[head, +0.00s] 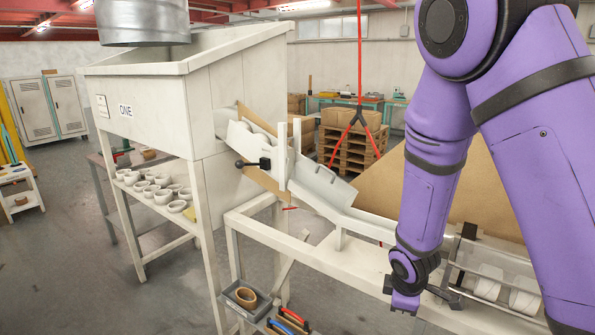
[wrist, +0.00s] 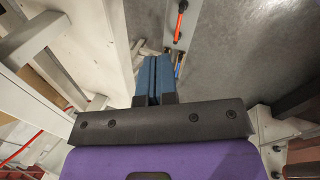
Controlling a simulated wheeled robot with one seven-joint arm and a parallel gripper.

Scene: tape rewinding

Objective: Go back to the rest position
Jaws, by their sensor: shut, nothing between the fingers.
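My gripper shows in the wrist view (wrist: 153,78), with its two blue fingers closed together and nothing between them. In the head view my purple arm comes down from the upper right. Its wrist end is low in front of the white frame (head: 300,262) of the machine, and the fingers are hard to make out there. In the wrist view the fingers point toward the grey floor beside pale frame beams.
A white hopper marked ONE (head: 126,110) stands at left, above a shelf of white rolls (head: 160,188). A chute (head: 330,195) slopes down right toward white rolls (head: 487,289) beside my arm. A grey tray (head: 232,304) holds a brown ring. Open floor lies at left.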

